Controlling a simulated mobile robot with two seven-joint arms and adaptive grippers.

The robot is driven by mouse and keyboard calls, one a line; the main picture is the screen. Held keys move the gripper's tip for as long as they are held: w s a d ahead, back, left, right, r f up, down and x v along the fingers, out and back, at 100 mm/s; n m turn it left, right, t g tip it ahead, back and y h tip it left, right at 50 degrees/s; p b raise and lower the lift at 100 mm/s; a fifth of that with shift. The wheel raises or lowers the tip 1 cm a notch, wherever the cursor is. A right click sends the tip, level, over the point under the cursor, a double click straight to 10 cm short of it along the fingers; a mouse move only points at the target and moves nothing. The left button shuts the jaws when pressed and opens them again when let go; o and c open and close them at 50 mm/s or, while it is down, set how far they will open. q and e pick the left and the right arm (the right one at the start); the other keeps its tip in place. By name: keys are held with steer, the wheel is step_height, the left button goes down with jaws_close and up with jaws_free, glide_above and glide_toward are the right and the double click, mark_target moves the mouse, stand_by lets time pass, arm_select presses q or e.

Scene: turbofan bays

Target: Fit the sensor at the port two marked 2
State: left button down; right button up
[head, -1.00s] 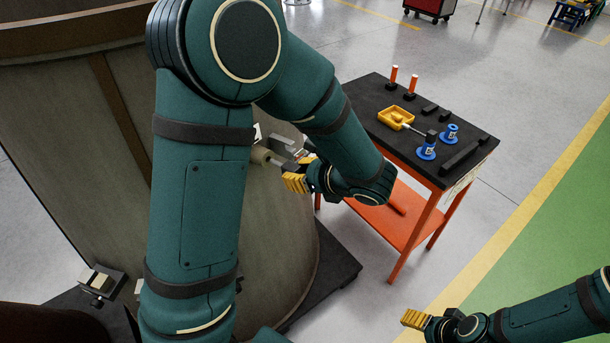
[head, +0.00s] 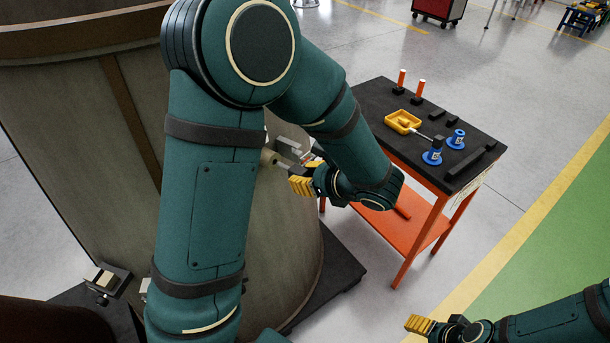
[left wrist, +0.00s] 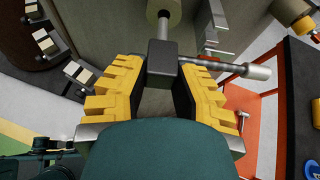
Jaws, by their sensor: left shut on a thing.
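My left gripper (head: 303,179) is at the side of the large drab engine casing (head: 60,150). In the left wrist view its yellow fingers (left wrist: 160,68) are shut on the sensor, a dark block (left wrist: 163,62) with a grey stem. A metal rod (left wrist: 225,69) sticks out to the right of the block. The stem points at a round tan boss (left wrist: 163,8) on the casing, in line with it. Whether the stem is inside the boss I cannot tell. No number 2 is readable. My right gripper (head: 419,325) is low at the right, away from everything; its jaw gap is unclear.
Light metal brackets (left wrist: 80,75) are on the casing's dark base. Floor between cart and right arm is clear.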

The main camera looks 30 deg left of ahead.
mark_target(295, 168)
arm_select(q)
steer(key=shift+w+a+f, duration=0.1)
steer(key=shift+w+a, duration=0.05)
steer(key=shift+a, duration=0.75)
steer(key=shift+w+a+f, duration=0.1)
steer(key=shift+a, duration=0.85)
steer(key=shift+w+a+f, duration=0.1)
steer(key=shift+w+a, duration=0.05)
steer(key=shift+a, duration=0.75)
stand_by(1.9)
steer(key=c, duration=0.8)
jaws_free()
steer(key=shift+o, duration=0.2)
steer(key=shift+d, duration=0.1)
steer(key=v, duration=1.1)
steer(key=shift+d+r, duration=0.25)
steer(key=shift+d, duration=0.05)
